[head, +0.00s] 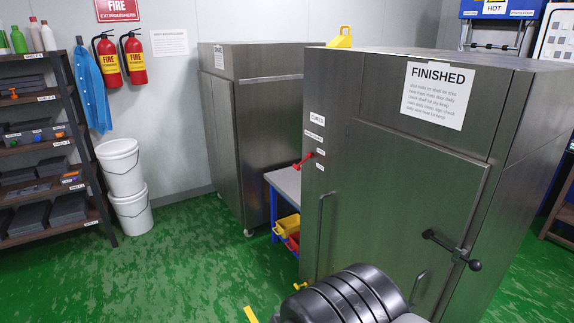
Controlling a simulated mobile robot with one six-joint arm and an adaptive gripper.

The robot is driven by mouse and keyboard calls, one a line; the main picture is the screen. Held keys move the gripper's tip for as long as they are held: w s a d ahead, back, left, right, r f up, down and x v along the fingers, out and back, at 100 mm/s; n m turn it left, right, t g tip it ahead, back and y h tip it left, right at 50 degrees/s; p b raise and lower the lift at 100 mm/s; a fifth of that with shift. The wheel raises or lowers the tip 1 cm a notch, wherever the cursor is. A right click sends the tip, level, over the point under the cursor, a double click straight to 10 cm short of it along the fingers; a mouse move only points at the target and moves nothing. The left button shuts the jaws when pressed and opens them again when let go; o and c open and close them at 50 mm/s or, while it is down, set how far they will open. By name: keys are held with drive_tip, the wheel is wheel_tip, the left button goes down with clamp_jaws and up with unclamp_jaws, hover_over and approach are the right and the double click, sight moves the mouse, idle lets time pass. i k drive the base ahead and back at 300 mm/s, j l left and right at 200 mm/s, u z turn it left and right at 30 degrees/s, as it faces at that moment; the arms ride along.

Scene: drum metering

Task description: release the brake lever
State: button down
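No part in view is labelled as the brake lever, so I cannot tell which one it is. A small red lever (304,160) sticks out to the left from the narrow left side of the metal cabinet marked FINISHED (395,190), beside several small white labels. A dark bar handle with a round black knob (452,249) is fixed across the cabinet's front door, tilted down to the right. My gripper is not clearly visible. A black ribbed round body (345,297) fills the bottom middle in front of the cabinet; I cannot tell what it is.
A second metal cabinet (235,140) stands behind to the left. A low bench (285,182) with yellow and red bins sits between the cabinets. White buckets (121,168) and a loaded shelf (45,150) stand at left. The green floor (175,265) at left is clear.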

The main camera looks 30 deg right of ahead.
sight(297, 167)
drive_tip(key=i+l, duration=0.2)
drive_tip(key=i, duration=0.25)
drive_tip(key=i+l, duration=0.2)
drive_tip(key=i, duration=0.2)
drive_tip(key=i+l+z, duration=0.1)
drive_tip(key=i, duration=0.35)
drive_tip(key=i+l, duration=0.3)
drive_tip(key=i, duration=0.15)
